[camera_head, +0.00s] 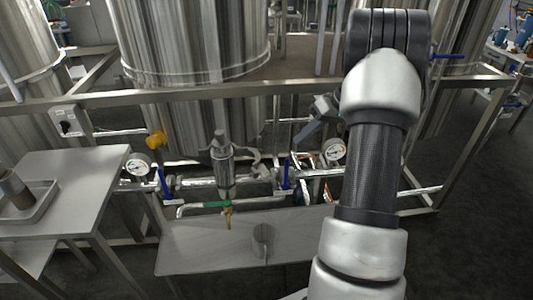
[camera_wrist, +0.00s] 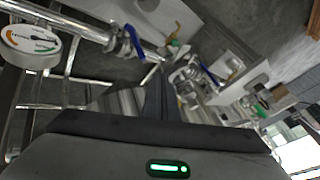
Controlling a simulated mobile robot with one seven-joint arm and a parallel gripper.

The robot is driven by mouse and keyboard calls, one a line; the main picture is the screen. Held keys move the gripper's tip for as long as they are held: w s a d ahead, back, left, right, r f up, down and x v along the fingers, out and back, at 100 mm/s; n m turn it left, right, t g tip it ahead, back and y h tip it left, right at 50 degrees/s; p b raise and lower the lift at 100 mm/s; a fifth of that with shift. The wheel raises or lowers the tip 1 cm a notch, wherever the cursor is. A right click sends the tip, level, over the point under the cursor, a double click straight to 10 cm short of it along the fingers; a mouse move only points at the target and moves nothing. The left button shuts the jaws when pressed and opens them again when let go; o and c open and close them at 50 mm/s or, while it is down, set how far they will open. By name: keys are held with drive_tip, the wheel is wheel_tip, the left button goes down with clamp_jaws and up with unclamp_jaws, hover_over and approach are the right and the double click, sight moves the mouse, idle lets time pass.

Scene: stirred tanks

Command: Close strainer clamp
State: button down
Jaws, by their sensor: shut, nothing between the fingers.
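The strainer (camera_head: 222,168) is a steel upright body on the pipe run in front of the middle tank. It also shows in the wrist view (camera_wrist: 188,88), partly behind my fingers. A curved metal piece that looks like its clamp (camera_head: 256,163) stands out to the right of the strainer and appears swung open. My gripper (camera_head: 297,143) is to the right of the strainer and clamp, apart from them, partly hidden by my arm. In the wrist view my dark fingers (camera_wrist: 160,92) are together, with nothing seen between them.
Blue-handled valves (camera_head: 163,183) (camera_head: 286,175) and pressure gauges (camera_head: 138,165) (camera_head: 334,150) flank the strainer. A low metal shelf (camera_head: 195,248) below holds a grey cylindrical part (camera_head: 262,241). A steel table (camera_head: 85,172) with a tray (camera_head: 45,203) stands left. A frame rail (camera_head: 200,93) crosses above.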

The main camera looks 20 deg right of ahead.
sight(257, 155)
drive_tip(key=a+r+x, duration=0.1)
drive_tip(key=a+x, duration=0.1)
drive_tip(key=x, duration=1)
drive_tip(key=shift+s+a+f+b, duration=0.2)
drive_tip(key=shift+s+f+b, duration=0.1)
drive_tip(key=shift+b, duration=0.15)
drive_tip(key=shift+a, duration=0.1)
